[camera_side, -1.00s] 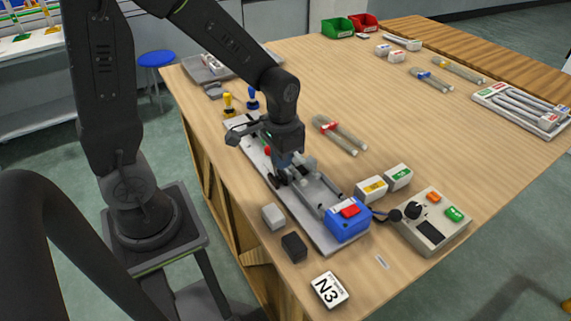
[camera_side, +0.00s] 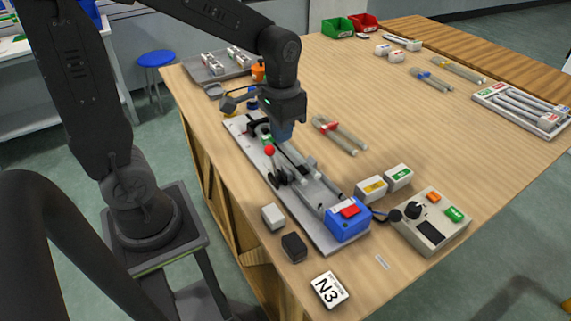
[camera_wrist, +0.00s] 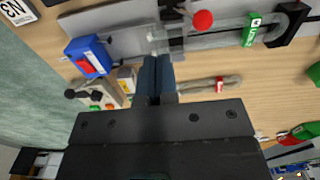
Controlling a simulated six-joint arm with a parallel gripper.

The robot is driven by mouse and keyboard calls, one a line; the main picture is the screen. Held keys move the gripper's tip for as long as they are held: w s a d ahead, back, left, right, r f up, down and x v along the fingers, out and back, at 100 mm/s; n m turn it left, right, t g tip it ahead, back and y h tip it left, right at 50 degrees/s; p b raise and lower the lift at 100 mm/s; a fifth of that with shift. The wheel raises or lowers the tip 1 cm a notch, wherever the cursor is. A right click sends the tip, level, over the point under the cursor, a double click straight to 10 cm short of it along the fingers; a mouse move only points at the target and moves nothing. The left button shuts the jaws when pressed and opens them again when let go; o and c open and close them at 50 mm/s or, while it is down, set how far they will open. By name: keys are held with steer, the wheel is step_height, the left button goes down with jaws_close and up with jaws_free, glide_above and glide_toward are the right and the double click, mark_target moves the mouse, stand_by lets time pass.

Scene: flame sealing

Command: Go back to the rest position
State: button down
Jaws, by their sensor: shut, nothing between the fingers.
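My gripper (camera_side: 283,132) is shut and empty, raised above the long grey fixture plate (camera_side: 318,238). In the wrist view its blue fingertips (camera_wrist: 156,66) are together and point toward the fixture. The fixture carries a blue block with a red top (camera_side: 347,219) at its near end. Midway along it stands a black clamp with a red ball knob (camera_side: 269,150); the knob also shows in the wrist view (camera_wrist: 203,19). A clear tube with a green label (camera_wrist: 251,29) lies along the fixture. My gripper looks apart from all of these.
A control box (camera_side: 432,222) with a knob and buttons stands right of the blue block. Tubes with a red label (camera_side: 326,123) lie right of the fixture. A grey tray (camera_side: 218,67), green bin (camera_side: 338,28) and red bin (camera_side: 364,23) are at the back.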

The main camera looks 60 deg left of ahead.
steer(key=shift+r, duration=0.25)
steer(key=s+d+r+t, duration=0.3)
steer(key=s+r+t, duration=0.2)
steer(key=s+r, duration=0.2)
steer(key=shift+s+r+t, duration=0.3)
steer(key=shift+s+r, duration=0.05)
steer(key=shift+s, duration=0.9)
